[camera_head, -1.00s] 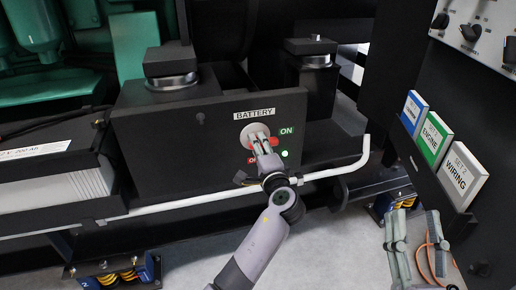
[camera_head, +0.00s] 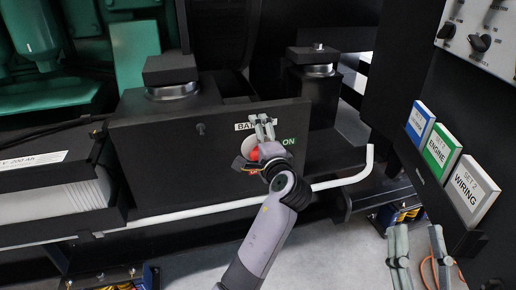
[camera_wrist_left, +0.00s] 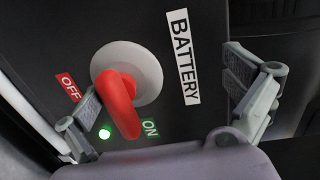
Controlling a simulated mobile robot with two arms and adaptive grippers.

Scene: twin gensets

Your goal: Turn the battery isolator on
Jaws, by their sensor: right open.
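The battery isolator is a red handle (camera_wrist_left: 118,103) on a round pale plate (camera_wrist_left: 140,70). In the left wrist view the handle lies towards the green ON label (camera_wrist_left: 150,128), with the red OFF label (camera_wrist_left: 68,88) away to the left. A green light (camera_wrist_left: 104,133) glows beside the handle. My left gripper (camera_wrist_left: 172,108) is open, with one finger on each side and the handle between, nearer the left finger. I cannot tell whether that finger touches it. In the head view this gripper (camera_head: 264,130) partly covers the isolator. My right gripper (camera_head: 418,250) is open and empty at lower right.
The isolator sits on a black box (camera_head: 160,150) with a BATTERY label (camera_head: 242,126). A white pipe (camera_head: 345,182) runs below it. A battery (camera_head: 50,190) is at left. Labelled blocks (camera_head: 440,148) and a knob panel (camera_head: 485,40) stand at right.

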